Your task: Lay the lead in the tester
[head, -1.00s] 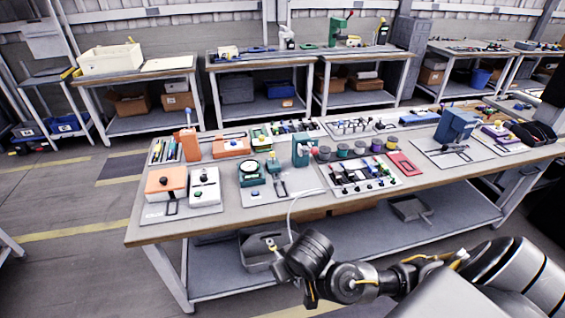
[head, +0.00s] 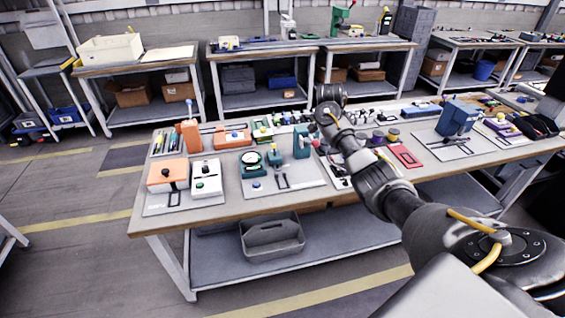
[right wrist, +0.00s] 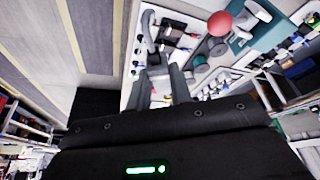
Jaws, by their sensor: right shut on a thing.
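My right gripper shows in the right wrist view (right wrist: 162,76), its two fingers close together over the bench. A small grey piece, seemingly part of the lead (right wrist: 155,58), lies at the fingertips; most of it cannot be made out. In the head view my right arm reaches over the bench and its wrist hides the fingers. A teal gauge device (head: 251,162) stands nearby. I cannot tell which is the tester. My left gripper is not in view.
An orange box (head: 167,172) and a white box (head: 207,180) stand at the bench's left end. A red plate (head: 405,156) and a blue device (head: 458,118) stand to the right. A grey tote (head: 271,238) sits on the lower shelf.

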